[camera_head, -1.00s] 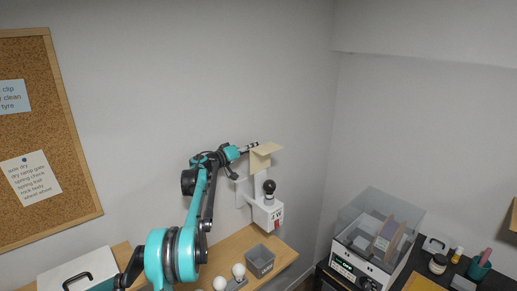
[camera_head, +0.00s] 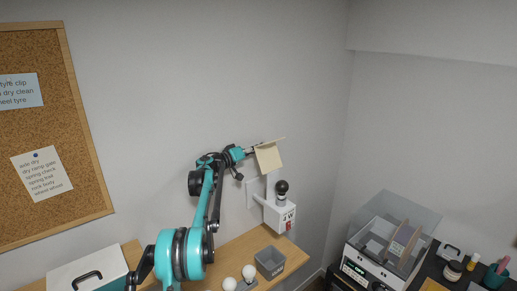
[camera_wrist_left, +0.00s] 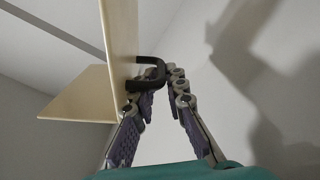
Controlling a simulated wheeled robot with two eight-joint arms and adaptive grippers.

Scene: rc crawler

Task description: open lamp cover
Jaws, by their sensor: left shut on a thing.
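The lamp (camera_head: 280,213) is a white box on the wall marked "JW", with a dark round bulb (camera_head: 281,187) on top. Its cream cover (camera_head: 268,158) is tilted above the bulb, which shows below it. My left gripper (camera_head: 252,151) is at the cover's left side. In the left wrist view, the gripper fingers (camera_wrist_left: 158,82) are closed on the black handle (camera_wrist_left: 149,72) of the cream cover (camera_wrist_left: 122,45). My right gripper is not in view.
A wooden shelf below holds a grey bin (camera_head: 270,262), white bulbs (camera_head: 249,272) and a white case (camera_head: 88,275). A clear-lidded machine (camera_head: 390,240) stands at the right. A corkboard (camera_head: 50,125) hangs at the left. Wall space above the cover is clear.

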